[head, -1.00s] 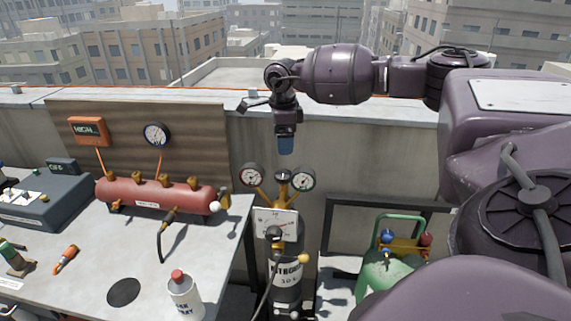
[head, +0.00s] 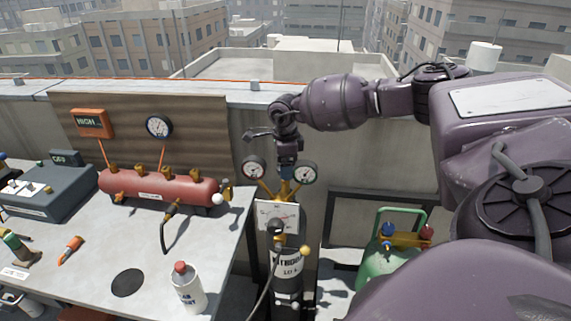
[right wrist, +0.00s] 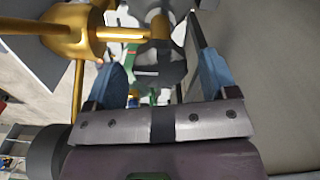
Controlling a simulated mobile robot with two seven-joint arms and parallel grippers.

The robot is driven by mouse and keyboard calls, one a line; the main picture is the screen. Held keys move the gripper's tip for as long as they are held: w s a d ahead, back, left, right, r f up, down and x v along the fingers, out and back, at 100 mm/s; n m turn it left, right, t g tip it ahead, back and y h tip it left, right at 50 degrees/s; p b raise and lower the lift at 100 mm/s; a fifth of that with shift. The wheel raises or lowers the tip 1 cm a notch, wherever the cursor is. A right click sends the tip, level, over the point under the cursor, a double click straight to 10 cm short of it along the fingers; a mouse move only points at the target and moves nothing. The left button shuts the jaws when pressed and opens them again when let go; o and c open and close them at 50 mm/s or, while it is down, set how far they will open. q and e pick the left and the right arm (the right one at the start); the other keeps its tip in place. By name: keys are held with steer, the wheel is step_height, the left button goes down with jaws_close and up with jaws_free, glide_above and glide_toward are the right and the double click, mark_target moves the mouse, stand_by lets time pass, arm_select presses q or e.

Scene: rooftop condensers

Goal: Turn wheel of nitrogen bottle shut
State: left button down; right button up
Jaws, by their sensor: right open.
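The nitrogen bottle (head: 287,268) stands upright beside the table, dark with a white label. Two round gauges (head: 254,168) and brass fittings sit at its top. My right gripper (head: 287,177) points down over the brass valve between the gauges and hides the valve's top in the head view. In the right wrist view a grey lobed wheel (right wrist: 160,64) on a brass stem lies between the two blue fingers of my right gripper (right wrist: 156,66). The fingers are open, and gaps show on both sides of the wheel. My left gripper is not in view.
A green tank (head: 383,262) stands right of the bottle. A parapet wall (head: 370,150) runs behind.

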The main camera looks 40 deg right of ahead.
steer(key=shift+f, duration=0.1)
steer(key=shift+c, duration=0.4)
steer(key=c, duration=0.8)
steer(key=shift+c, duration=0.2)
